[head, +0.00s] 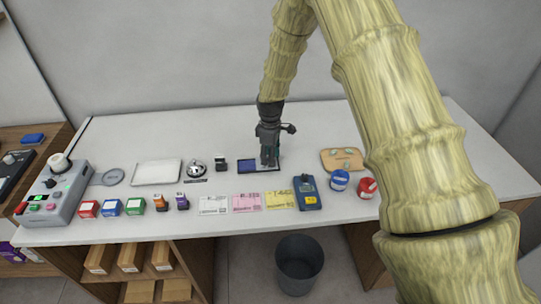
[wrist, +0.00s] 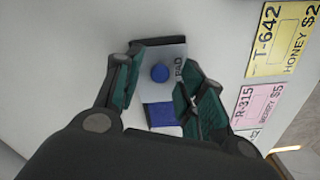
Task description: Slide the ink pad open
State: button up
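The ink pad (head: 247,166) lies on the white counter in the head view, its blue surface showing to the left of my gripper (head: 268,162). In the wrist view, its grey lid (wrist: 165,54) carries the letters PAD and a round blue knob (wrist: 160,73). A blue inked area (wrist: 163,115) shows beside the lid, so the lid does not cover all of it. My gripper (wrist: 161,82) is open, one dark green finger on each side of the knob, low over the pad. The fingers look apart from the knob. Part of the pad is hidden by my gripper.
A yellow T-642 card (head: 281,200) and a pink R-315 card (head: 247,203) lie in front of the pad.

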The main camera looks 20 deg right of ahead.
jog(key=shift+r, duration=0.1)
notch_tip(320, 180, up, 12)
dwell(0.5)
dwell(0.4)
